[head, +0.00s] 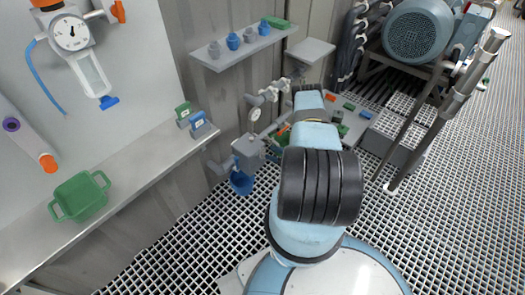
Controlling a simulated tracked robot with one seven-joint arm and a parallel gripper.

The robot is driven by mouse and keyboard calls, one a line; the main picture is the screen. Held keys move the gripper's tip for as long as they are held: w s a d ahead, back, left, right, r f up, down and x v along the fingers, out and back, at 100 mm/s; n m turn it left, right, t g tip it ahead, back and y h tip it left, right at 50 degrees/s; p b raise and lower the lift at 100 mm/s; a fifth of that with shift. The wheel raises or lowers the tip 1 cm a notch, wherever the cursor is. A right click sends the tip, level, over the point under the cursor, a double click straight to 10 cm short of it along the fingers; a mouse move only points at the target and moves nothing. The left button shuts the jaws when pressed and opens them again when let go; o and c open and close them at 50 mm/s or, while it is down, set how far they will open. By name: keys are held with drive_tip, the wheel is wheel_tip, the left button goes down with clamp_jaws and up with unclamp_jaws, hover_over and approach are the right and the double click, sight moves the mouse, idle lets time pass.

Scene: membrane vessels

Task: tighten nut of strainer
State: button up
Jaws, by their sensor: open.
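A grey pipe fitting (248,147) is fixed to the wall left of my arm, and it may be the strainer. A blue cup (241,182) hangs or stands right below it. Pipework with a small round dial or knob (254,113) runs above it toward the back. No nut can be made out at this size. My light blue arm with black rings reaches away from me through the middle, to the right of the fitting. I cannot see my gripper; the arm's far end hides it or it is too small to tell.
A shelf (236,50) carries several grey and blue fittings. A gauge (71,33) hangs above. A motor (418,33) and metal pole (450,105) stand right. Grating floor (440,220) is clear at right.

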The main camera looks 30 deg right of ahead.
sight(263, 150)
drive_tip(key=shift+x, duration=2.95)
drive_tip(key=shift+c, duration=0.3)
drive_tip(key=c, duration=0.9)
